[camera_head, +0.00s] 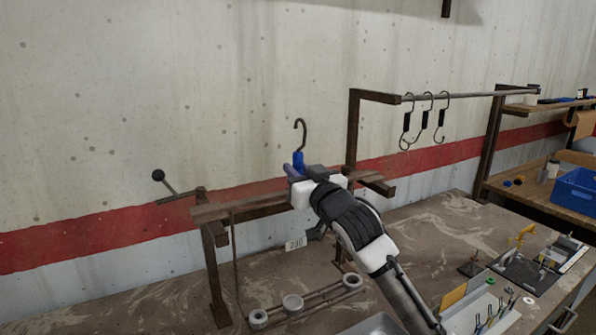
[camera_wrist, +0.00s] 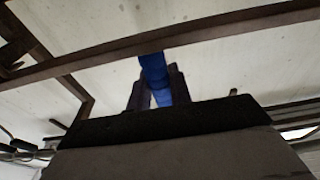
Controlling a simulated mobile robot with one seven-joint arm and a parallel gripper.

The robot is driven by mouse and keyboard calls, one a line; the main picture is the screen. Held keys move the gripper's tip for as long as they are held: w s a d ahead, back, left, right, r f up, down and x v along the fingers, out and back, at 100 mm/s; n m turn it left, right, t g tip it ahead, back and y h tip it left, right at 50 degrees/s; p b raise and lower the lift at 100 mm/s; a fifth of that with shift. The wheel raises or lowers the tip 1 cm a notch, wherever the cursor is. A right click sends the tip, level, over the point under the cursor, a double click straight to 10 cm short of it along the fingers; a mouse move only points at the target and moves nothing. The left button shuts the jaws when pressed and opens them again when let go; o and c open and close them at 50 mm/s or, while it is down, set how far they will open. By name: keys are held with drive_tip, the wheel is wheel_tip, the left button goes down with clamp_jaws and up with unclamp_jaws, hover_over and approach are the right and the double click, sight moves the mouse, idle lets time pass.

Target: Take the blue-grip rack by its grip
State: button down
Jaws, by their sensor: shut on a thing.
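The blue grip (camera_head: 298,161) has a dark open hook rising above it. It stands upright at the dark stand in the middle of the head view. My gripper (camera_head: 305,173) is at this grip, with my arm coming from the lower right. In the wrist view the blue grip (camera_wrist: 154,72) lies between the two dark fingers of my gripper (camera_wrist: 158,88), which are shut on it. A low rack (camera_head: 307,300) with several grey rings is below, near the bench top. My gripper and arm hide part of what joins it to the grip.
Hooks with black grips (camera_head: 424,120) hang from a rail (camera_head: 470,95) at the right. A dark crossbar (camera_head: 240,207) is close to my gripper. A number plate (camera_head: 296,243) is below. A blue crate (camera_head: 575,190) stands far right; small parts and trays occupy the lower right bench.

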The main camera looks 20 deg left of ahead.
sight(301, 158)
drive_tip(key=shift+r, duration=0.2)
drive_tip(key=shift+r+p, duration=1.05)
drive_tip(key=shift+r, duration=0.45)
drive_tip(key=shift+d, duration=0.1)
